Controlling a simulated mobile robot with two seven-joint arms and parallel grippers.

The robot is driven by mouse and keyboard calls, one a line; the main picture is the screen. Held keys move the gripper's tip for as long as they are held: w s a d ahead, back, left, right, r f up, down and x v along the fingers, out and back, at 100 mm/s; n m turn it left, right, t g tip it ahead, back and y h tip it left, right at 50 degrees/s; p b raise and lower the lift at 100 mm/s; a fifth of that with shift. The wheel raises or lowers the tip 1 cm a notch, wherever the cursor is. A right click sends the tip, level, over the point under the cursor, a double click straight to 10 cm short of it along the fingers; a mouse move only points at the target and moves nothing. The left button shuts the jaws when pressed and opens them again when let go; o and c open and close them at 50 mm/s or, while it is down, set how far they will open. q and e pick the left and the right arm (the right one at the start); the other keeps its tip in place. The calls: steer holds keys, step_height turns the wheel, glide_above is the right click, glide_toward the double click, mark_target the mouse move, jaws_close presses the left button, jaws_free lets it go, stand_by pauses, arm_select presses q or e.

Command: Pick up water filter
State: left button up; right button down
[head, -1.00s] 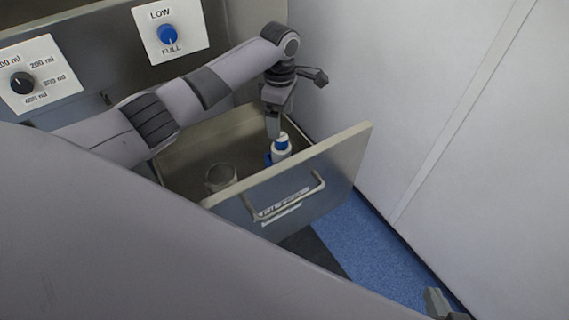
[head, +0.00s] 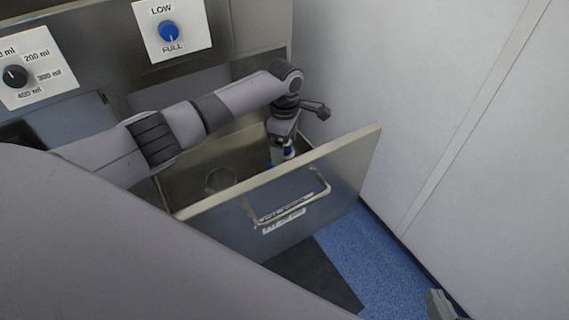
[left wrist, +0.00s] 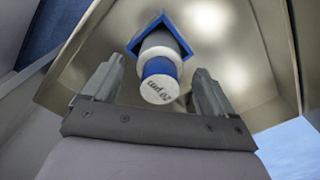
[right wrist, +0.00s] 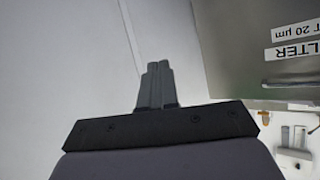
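The water filter, a white cylinder with a blue band, stands in a blue square holder inside the open drawer. It shows in the left wrist view (left wrist: 158,80) and, partly hidden by my gripper, in the head view (head: 288,152). My left gripper (left wrist: 155,90) is open, with one finger on each side of the filter; I see gaps between the fingers and it. In the head view my left gripper (head: 281,150) reaches down into the drawer. My right gripper (right wrist: 155,82) is shut and empty, away from the drawer front; its tip shows at the head view's lower right (head: 440,304).
The metal drawer (head: 330,180) is open, its front panel standing close to my left gripper. A clear round cup (head: 221,179) sits in the drawer, left of the filter. A white wall (head: 440,100) rises at the right. Dial panels (head: 172,30) are behind.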

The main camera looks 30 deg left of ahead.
arm_select(q)
steer(key=c, duration=1.5)
steer(key=shift+r, duration=0.15)
